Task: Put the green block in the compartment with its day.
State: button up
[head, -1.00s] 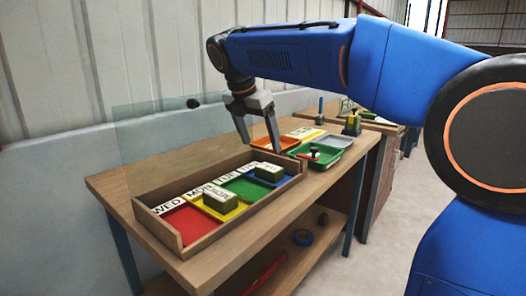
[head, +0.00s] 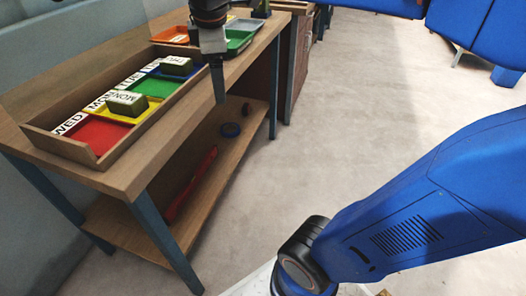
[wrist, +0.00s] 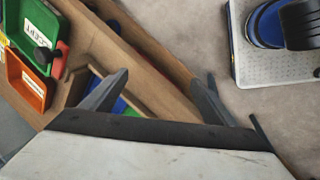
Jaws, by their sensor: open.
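The wooden box (head: 99,158) on the bench has red, yellow, green and blue compartments with day cards along the back; WED and MON can be read. A dark green block (head: 126,104) marked MON is in the yellow compartment (head: 152,105). Another dark green block (head: 177,66), its mark looking like THU, is in the blue compartment (head: 196,72). The green compartment (head: 158,87) and red compartment (head: 95,131) look empty. My gripper (head: 219,98) points down by the bench's front edge, right of the box. In the wrist view my gripper (wrist: 160,85) is open and empty.
A green tray (head: 242,41) and an orange tray (head: 168,36) stand beyond the box. The lower shelf holds a blue ring (head: 229,130) and a red bar (head: 190,186). The floor at right is open.

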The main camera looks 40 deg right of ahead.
jog(key=s+d+f+m+t+y, duration=0.1)
jog(key=s+d+f+m, duration=0.1)
jog(key=s+f+m, duration=1.1)
jog(key=shift+s+d+f+t, duration=0.35)
jog(key=shift+s+f, duration=0.65)
jog(key=shift+f, duration=0.55)
